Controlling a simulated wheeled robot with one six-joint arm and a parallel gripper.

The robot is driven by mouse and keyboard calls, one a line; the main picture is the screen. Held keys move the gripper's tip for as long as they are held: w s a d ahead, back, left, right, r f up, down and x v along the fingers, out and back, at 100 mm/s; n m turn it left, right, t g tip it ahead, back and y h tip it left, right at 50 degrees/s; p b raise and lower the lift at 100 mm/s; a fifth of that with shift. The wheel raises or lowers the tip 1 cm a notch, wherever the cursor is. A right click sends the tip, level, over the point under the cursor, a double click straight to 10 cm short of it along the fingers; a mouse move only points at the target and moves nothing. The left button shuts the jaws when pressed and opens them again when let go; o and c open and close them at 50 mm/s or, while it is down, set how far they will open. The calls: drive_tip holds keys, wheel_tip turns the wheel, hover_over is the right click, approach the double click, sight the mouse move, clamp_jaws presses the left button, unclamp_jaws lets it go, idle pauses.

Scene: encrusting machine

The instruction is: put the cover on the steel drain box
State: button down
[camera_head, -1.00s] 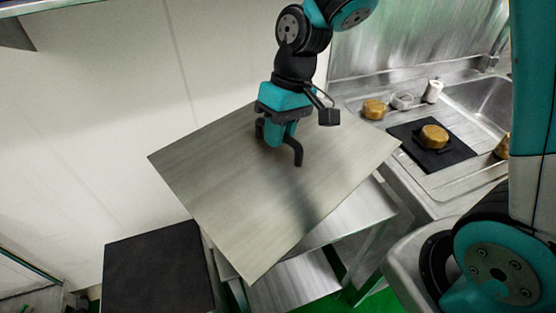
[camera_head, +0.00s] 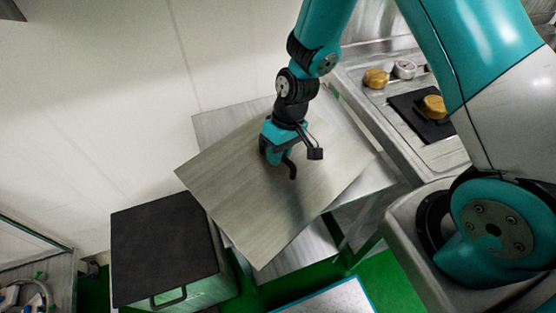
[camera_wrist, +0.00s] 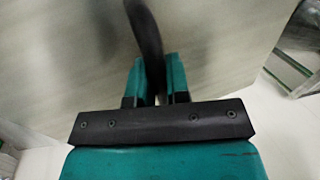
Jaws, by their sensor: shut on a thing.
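The cover is a flat, brushed-steel plate (camera_head: 225,180) with a dark curved handle (camera_head: 291,167). My gripper (camera_head: 275,153) is shut on that handle and holds the plate tilted in the air. In the wrist view, the dark handle (camera_wrist: 148,45) sits between the two teal fingers, with the plate behind it. A shiny metal-sided box (camera_head: 207,289) stands at lower left, with a dark, flat-looking top and a handle on its front. It may be the drain box; I cannot tell whether its dark top is open or closed. The plate is apart from it, above and right.
A steel stand (camera_head: 213,125) lies behind and below the plate. At right, a steel counter (camera_head: 355,78) holds brown round pieces and a black mat (camera_head: 405,108). A pale, blue-edged panel (camera_head: 335,303) is at the bottom. Green floor (camera_head: 385,285) shows at lower right.

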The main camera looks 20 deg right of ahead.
drive_tip(key=shift+f, duration=1.9)
drive_tip(key=shift+f, duration=0.2)
drive_tip(key=c, duration=1.1)
unclamp_jaws()
drive_tip(key=shift+r, duration=0.15)
